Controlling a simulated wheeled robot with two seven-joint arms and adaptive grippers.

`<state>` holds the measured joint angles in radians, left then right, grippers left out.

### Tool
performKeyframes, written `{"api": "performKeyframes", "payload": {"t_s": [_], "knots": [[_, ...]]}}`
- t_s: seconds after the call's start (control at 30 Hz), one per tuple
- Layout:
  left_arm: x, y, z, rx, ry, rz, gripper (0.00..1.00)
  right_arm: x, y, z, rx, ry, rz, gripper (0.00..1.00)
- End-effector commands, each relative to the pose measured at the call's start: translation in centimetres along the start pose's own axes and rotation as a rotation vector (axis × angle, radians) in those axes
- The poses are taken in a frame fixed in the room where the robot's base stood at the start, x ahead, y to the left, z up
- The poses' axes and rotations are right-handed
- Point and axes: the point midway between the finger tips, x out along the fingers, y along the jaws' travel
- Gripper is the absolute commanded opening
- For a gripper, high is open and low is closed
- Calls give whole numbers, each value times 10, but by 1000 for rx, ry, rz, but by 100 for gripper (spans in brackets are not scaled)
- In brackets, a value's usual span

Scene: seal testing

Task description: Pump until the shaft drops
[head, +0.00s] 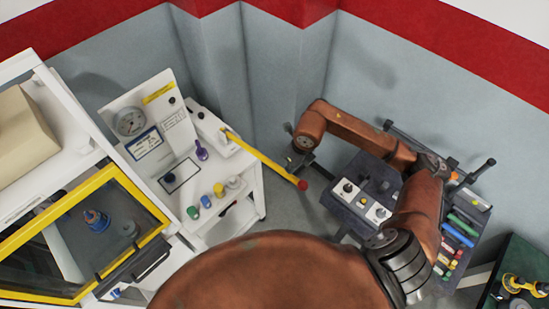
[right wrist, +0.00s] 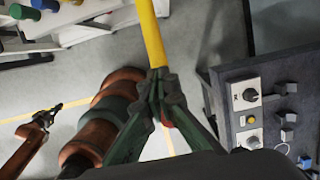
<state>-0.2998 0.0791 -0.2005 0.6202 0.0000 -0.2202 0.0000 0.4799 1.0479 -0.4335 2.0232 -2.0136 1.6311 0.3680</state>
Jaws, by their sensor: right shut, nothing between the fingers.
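The yellow pump lever (head: 262,155) with a red end knob (head: 302,185) slants from the white pump block (head: 213,130) out past the bench edge. My right gripper (head: 297,160) is at the lever's outer end. In the right wrist view my right gripper (right wrist: 160,80) is shut, with its fingers against or over the lever (right wrist: 150,35); part of the red knob (right wrist: 168,123) shows behind them. A purple piece (head: 201,151) stands on the bench; I cannot tell which piece is the shaft. A small orange arm with a dark end (right wrist: 45,117), apparently my left, is too small to read.
A round gauge (head: 130,122) is on the white panel behind the bench. Several coloured pieces stand along the bench front. A yellow-framed glass cabinet (head: 150,195) is at left. A dark cart (head: 343,217) with knobs stands at right. Grey floor lies between.

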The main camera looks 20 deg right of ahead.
Motion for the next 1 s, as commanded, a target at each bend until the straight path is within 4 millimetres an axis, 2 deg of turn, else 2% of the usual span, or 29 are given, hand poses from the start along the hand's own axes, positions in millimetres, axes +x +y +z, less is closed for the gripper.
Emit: {"api": "performKeyframes", "payload": {"t_s": [0.53,1.0], "knots": [[1,0,0,0,0,0,0,1,0,0,0,0,0,0],[27,0,4,-1,-1,0,0,26,0,-5,0,0,0,0]]}}
